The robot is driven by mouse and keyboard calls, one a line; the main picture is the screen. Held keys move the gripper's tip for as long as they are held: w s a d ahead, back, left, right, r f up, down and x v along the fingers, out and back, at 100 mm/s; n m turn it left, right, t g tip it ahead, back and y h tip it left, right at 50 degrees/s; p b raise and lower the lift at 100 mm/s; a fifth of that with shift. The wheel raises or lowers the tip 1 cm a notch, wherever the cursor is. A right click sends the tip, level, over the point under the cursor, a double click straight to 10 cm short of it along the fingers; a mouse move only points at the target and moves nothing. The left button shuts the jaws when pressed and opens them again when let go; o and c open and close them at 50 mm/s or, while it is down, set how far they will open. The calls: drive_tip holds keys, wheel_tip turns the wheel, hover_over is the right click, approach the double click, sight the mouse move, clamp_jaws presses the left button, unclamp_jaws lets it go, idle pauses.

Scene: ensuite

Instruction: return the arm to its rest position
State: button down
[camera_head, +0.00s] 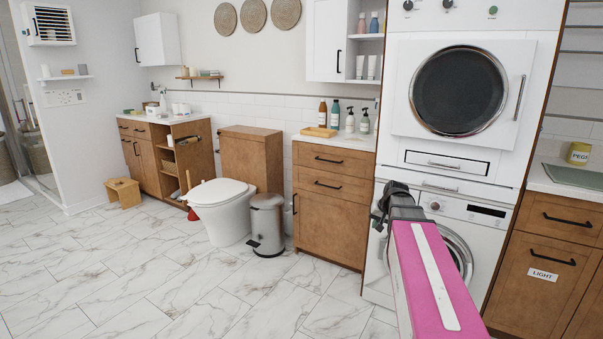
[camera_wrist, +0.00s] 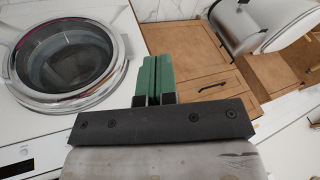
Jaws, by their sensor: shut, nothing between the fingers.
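My arm (camera_head: 430,275), pink with a white stripe, reaches up from the lower right of the head view, in front of the washing machine (camera_head: 482,230). Its dark far end overlaps the washer's left side, and the fingers cannot be made out there. In the wrist view my gripper (camera_wrist: 154,77) shows two green fingers side by side, shut and with nothing between them. The washer's round door (camera_wrist: 65,58) is left of the fingers and the wooden cabinet (camera_wrist: 195,70) is behind and right of them. Both look apart from the fingers.
A drawer cabinet (camera_head: 331,205) stands left of the washer, with bottles on top. A pedal bin (camera_head: 267,225) and a white toilet (camera_head: 222,205) stand further left. A dryer (camera_head: 460,90) sits above the washer. The marble floor (camera_head: 130,270) at left is clear.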

drive_tip(key=s+a+f+n+g+h, duration=0.1)
drive_tip(key=s+a+f, duration=0.3)
drive_tip(key=s+f, duration=0.4)
drive_tip(key=s+a+f+n+g+h, duration=0.1)
drive_tip(key=s+a+f+g, duration=0.2)
drive_tip(key=s+f, duration=0.6)
drive_tip(key=s+a, duration=0.2)
drive_tip(key=shift+s+a+n, duration=0.15)
drive_tip(key=shift+a+n, duration=0.15)
